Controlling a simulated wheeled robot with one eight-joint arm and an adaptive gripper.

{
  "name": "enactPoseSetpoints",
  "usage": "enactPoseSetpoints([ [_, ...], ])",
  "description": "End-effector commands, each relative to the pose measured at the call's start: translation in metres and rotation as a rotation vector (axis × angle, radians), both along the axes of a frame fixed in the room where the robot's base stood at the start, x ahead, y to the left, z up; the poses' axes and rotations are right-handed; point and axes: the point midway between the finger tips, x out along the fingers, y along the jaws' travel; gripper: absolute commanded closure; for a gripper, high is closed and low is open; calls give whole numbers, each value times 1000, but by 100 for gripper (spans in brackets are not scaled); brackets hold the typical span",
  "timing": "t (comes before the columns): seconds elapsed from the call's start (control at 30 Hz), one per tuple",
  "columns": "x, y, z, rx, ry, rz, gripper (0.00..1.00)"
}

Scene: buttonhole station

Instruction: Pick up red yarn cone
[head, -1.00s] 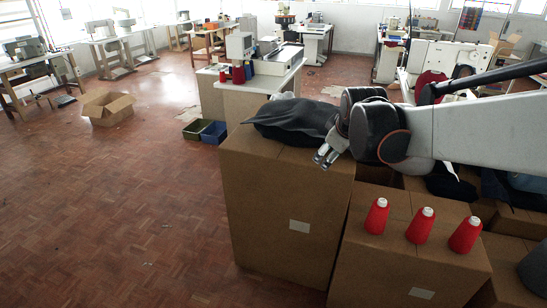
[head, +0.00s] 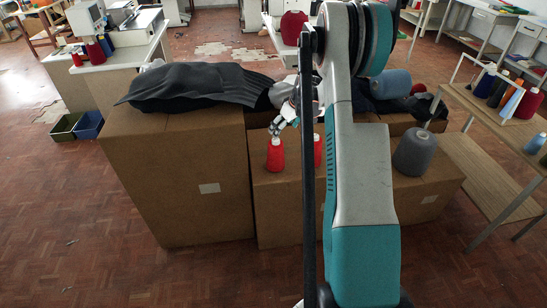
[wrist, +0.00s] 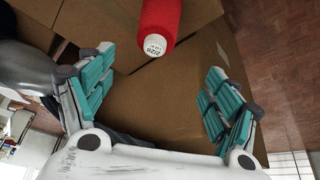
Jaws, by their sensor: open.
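A red yarn cone (head: 275,155) stands upright on a cardboard box (head: 278,205) in the head view. A second red cone (head: 317,152) stands to its right, partly hidden by my arm. My gripper (head: 283,122) is just above the left visible cone. In the wrist view, my gripper (wrist: 158,62) is open and empty, with teal finger pads spread wide. One red cone (wrist: 168,15) shows its white labelled top at the upper middle, between and beyond the fingertips.
A taller box (head: 180,190) with dark folded cloth (head: 200,82) on it stands left of the cones. A grey cone (head: 414,152) stands on the boxes to the right. A wooden shelf (head: 490,180) with more cones is at far right.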

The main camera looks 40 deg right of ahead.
Motion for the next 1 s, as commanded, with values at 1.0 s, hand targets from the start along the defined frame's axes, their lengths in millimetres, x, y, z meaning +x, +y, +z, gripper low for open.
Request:
enactPoseSetpoints([
  [1.0,51,-7,-118,5,0,-3,18],
])
